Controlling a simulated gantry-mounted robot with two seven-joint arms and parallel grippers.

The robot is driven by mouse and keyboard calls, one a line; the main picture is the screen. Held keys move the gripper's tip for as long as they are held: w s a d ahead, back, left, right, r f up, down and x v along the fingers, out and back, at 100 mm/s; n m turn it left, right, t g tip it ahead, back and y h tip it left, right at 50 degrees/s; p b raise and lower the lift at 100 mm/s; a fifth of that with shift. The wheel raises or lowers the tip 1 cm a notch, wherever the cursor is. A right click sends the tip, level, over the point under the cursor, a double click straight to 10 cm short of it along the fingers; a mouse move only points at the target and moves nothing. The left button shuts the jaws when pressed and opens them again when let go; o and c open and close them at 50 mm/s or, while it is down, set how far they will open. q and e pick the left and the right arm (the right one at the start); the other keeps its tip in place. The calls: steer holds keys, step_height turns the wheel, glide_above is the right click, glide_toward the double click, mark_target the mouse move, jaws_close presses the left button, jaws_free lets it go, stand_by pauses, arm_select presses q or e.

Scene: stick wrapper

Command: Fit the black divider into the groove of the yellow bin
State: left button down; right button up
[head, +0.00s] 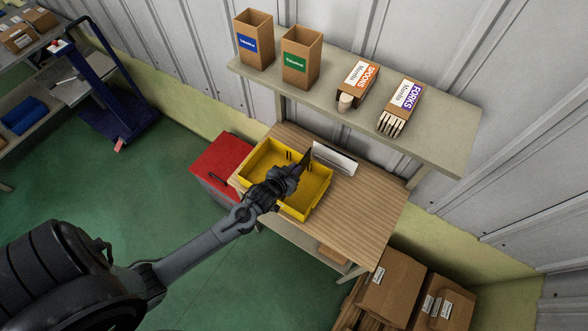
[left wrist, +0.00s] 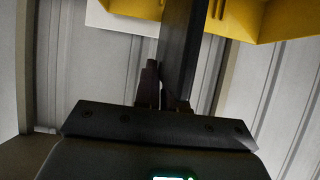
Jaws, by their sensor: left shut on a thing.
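The yellow bin (head: 317,203) sits on the wooden table, with small dark slots in its back wall. My left gripper (head: 299,170) is over the bin. It is shut on the black divider (head: 308,155), which shows as a narrow dark piece near the bin's back wall. In the left wrist view the divider (left wrist: 184,45) extends up from between the fingers (left wrist: 162,92), with the yellow bin (left wrist: 275,18) behind it. I cannot tell whether the divider touches the bin or its groove. My right gripper is not in view.
A white piece (head: 334,158) stands just behind the bin. The wooden table (head: 365,215) is clear to the right. A shelf (head: 440,120) above holds two tall boxes and cartons of spoons (head: 358,82) and forks (head: 400,103). A red-topped cabinet (head: 222,160) stands left.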

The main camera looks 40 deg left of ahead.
arm_select(q)
steer(key=shift+p, duration=0.55)
stand_by(0.6)
steer(key=shift+f+b, duration=0.75)
steer(key=shift+f, duration=0.35)
steer(key=shift+f+b, duration=0.35)
steer(key=shift+f, duration=0.25)
steer(key=shift+f+b, duration=0.65)
steer(key=shift+f, duration=0.4)
steer(key=shift+f+b, duration=0.55)
steer(key=shift+f, duration=0.25)
steer(key=c, duration=1.1)
jaws_free()
